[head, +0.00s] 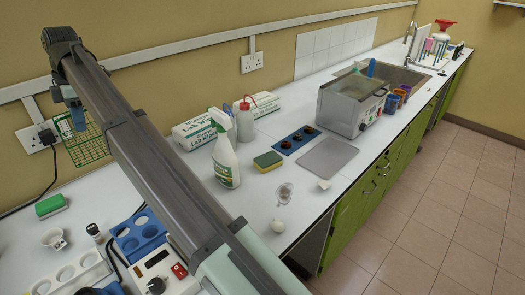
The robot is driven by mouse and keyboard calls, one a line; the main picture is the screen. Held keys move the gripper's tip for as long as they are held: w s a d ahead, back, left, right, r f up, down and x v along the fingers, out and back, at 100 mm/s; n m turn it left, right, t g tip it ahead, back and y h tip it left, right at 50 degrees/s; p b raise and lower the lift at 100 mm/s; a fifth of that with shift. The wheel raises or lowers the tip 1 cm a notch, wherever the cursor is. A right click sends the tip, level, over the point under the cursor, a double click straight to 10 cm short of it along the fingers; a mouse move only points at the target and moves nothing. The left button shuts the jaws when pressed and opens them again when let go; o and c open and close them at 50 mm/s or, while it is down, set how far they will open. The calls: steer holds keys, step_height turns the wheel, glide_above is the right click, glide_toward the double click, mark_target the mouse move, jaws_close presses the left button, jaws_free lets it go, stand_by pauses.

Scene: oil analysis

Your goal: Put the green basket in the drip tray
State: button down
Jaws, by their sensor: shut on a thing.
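The green basket (88,146) is a wire mesh basket at the left, in the air in front of the wall and above the counter. My gripper (77,122), with blue fingers, is at the basket's upper left edge and is shut on it. The arm hides part of the basket's right side. A flat grey tray (327,158), which looks like the drip tray, lies on the counter right of centre, in front of a grey bath. It looks empty. The basket is well to the left of this tray and apart from it.
The grey bath (350,103) stands behind the tray. A glass dish (285,191) is near the front edge. A sink (392,76) is farther back.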

step_height(320, 180, up, 6)
steer(key=shift+f, duration=0.15)
steer(key=w+d+m, duration=0.3)
steer(key=w+d, duration=0.4)
steer(key=d, duration=0.4)
steer(key=w+d+m+t, duration=0.1)
steer(key=w+d+m, duration=0.2)
steer(key=w+d, duration=0.55)
steer(key=w+d+m, duration=0.2)
steer(key=w+d, duration=0.3)
steer(key=d, duration=0.9)
steer(key=w+d+m+t, duration=0.15)
steer(key=d+m, duration=0.85)
steer(key=d, duration=3.2)
steer(key=shift+w+a+f, duration=0.1)
steer(key=shift+f, duration=6.9)
steer(key=shift+w+a+f, duration=0.1)
steer(key=shift+f, duration=6.9)
steer(key=shift+f, duration=0.1)
steer(key=c, duration=1.2)
jaws_free()
